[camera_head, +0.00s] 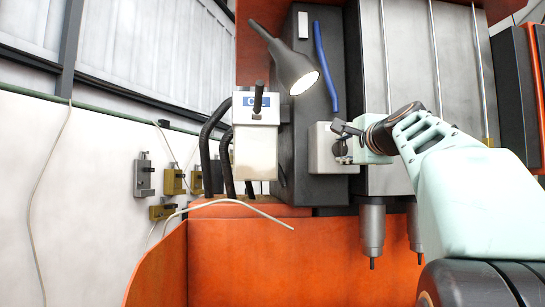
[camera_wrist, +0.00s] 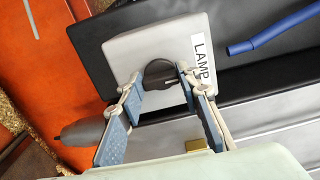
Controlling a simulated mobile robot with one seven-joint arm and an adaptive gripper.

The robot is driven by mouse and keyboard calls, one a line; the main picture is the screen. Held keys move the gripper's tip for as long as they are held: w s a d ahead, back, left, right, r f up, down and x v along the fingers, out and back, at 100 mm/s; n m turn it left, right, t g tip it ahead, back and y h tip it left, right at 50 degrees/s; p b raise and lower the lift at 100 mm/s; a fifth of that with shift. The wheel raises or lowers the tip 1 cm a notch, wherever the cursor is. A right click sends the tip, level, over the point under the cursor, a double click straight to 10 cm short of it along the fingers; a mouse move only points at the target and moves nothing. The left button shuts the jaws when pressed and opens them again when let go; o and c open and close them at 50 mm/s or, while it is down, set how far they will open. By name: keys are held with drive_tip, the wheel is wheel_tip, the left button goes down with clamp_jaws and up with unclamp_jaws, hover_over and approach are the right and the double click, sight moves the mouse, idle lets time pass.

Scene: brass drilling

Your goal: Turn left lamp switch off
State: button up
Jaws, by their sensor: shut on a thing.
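The lamp switch is a dark round knob (camera_wrist: 160,72) on a light grey box (camera_wrist: 128,50) with a white LAMP label (camera_wrist: 203,58) in the wrist view. The box also shows in the head view (camera_head: 321,160), on the side of the dark machine column. My gripper (camera_wrist: 161,84) has one finger on each side of the knob and is shut on it. In the head view my gripper (camera_head: 342,141) is at the face of the box and partly covers the knob. The grey cone lamp (camera_head: 292,66) above the box is lit.
A white box with a blue label and lever (camera_head: 256,150) stands left of the switch box. A blue tube (camera_head: 325,67) runs along the dark column. Drill spindles (camera_head: 372,235) hang below right. The orange machine body (camera_head: 250,262) lies below, with a loose pale cable.

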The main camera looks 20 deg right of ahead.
drive_tip(key=n+b, duration=0.3)
drive_tip(key=n, duration=0.3)
drive_tip(key=shift+f, duration=0.1)
idle(0.6)
drive_tip(key=o, duration=1.2)
drive_tip(key=shift+c, duration=0.2)
